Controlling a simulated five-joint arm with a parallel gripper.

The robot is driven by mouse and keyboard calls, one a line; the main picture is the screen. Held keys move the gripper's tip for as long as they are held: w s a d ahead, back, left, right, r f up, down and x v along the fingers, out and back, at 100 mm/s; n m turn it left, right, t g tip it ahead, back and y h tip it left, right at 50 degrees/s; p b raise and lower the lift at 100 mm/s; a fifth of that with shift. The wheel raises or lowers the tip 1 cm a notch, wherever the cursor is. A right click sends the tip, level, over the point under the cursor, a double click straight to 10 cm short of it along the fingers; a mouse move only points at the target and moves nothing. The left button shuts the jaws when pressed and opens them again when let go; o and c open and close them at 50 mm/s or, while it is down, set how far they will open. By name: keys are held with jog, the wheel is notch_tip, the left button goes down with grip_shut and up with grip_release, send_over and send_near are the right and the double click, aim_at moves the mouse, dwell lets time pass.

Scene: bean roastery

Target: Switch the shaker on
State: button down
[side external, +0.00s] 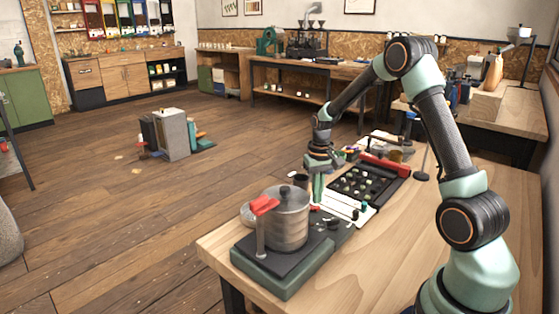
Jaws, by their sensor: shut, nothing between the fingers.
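What looks like the shaker (283,270) stands at the near left corner of the wooden table, with a green base and a dark top plate. A lidded steel canister (289,230) sits on it. My gripper (317,200) points down just behind and right of the canister, shut and empty. Its tips are small here, and I cannot tell whether they touch anything.
A white panel (345,212) with small knobs lies behind the shaker. Beyond it are a black tray (366,185) with small pieces and a red object (385,166). A dark cup (300,181) stands left of my gripper. The table's right part (400,235) is clear.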

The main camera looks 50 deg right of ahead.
aim_at(316, 207)
jog(key=shift+f, duration=0.9)
dwell(0.4)
jog(key=shift+r, duration=3.5)
jog(key=shift+a+r, duration=0.1)
jog(key=s+a+r+n+t, duration=0.1)
jog(key=s+a+r, duration=0.1)
jog(key=a+r, duration=0.2)
jog(key=s+a+r+n+t, duration=0.1)
jog(key=s+a+r, duration=0.2)
jog(key=a+r, duration=0.1)
jog(key=s+a+r+n+t, duration=0.2)
jog(key=a+r, duration=0.2)
jog(key=a, duration=0.2)
jog(key=shift+s+a+r, duration=0.15)
jog(key=shift+a+r, duration=0.05)
jog(key=shift+r, duration=0.05)
jog(key=s+a+n+t, duration=0.1)
jog(key=s+a+n, duration=0.1)
jog(key=s+a, duration=0.2)
jog(key=shift+s+a+r+t, duration=0.2)
jog(key=shift+s+t, duration=0.1)
jog(key=shift+s, duration=0.15)
